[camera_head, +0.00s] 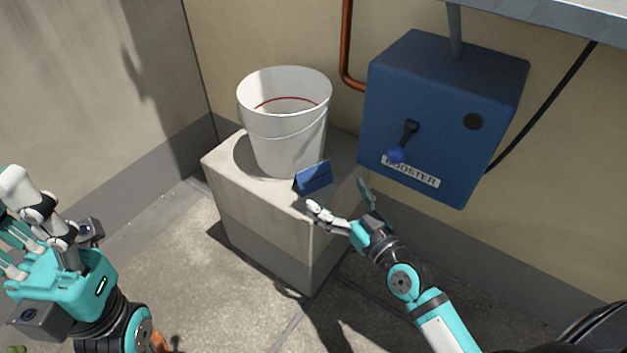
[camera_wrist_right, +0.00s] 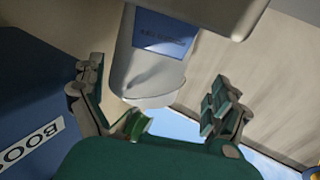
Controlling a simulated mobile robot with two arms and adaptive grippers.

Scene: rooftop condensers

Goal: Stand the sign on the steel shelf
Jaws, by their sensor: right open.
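The sign (camera_head: 314,177) is a small blue tent-shaped card. It stands on the pale concrete block, at the foot of the white bucket. A blue panel with small lettering, which looks like the sign (camera_wrist_right: 160,35), shows in the right wrist view beyond my fingers. My right gripper (camera_head: 338,198) is open and empty, just right of the sign and apart from it. Its two spread fingers also show in the right wrist view. The steel shelf (camera_head: 560,10) is a grey edge at the top right, mostly out of frame. My left gripper (camera_head: 14,245) is at the far left, away from the sign.
The white bucket (camera_head: 286,130) stands on the concrete block (camera_head: 265,215), close behind the sign. A blue booster box (camera_head: 440,115) with a lever (camera_head: 405,140) is on the wall right of it. A copper pipe (camera_head: 346,45) and a black cable (camera_head: 545,105) run nearby.

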